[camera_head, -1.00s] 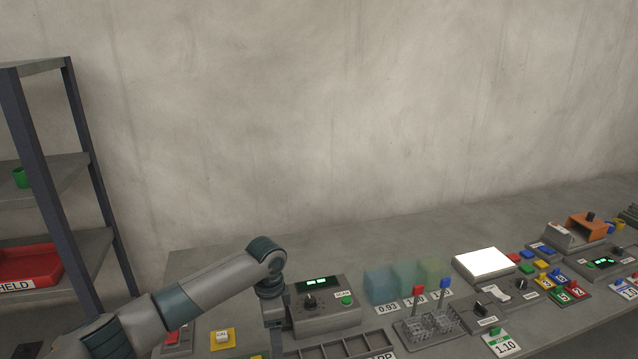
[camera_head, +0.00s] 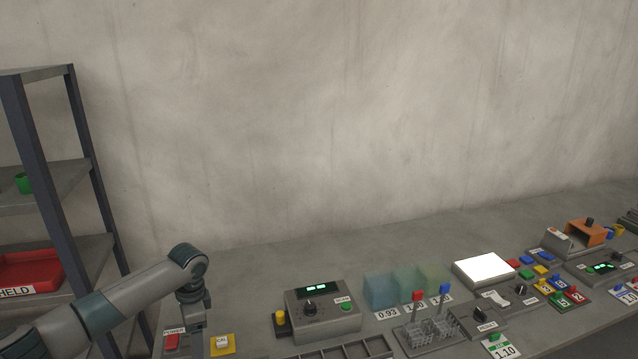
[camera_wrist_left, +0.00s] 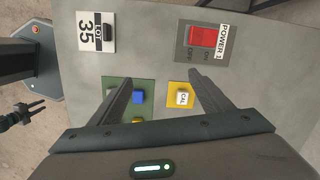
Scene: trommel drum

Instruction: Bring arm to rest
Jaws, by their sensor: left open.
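My left arm (camera_head: 130,290) comes in from the left in the head view, its wrist bent down over the left end of the bench (camera_head: 250,262). My left gripper (camera_wrist_left: 158,88) shows in the left wrist view with two fingers spread apart and nothing between them. Below it are a green plate with a blue block (camera_wrist_left: 138,97) and a yellow plate with a white CAL button (camera_wrist_left: 182,98). The fingertips are hidden at the bottom of the head view. My right gripper does not show in the head view.
A dark shelf (camera_head: 58,170) with a red tray (camera_head: 30,270) stands at left. The back of the bench is clear.

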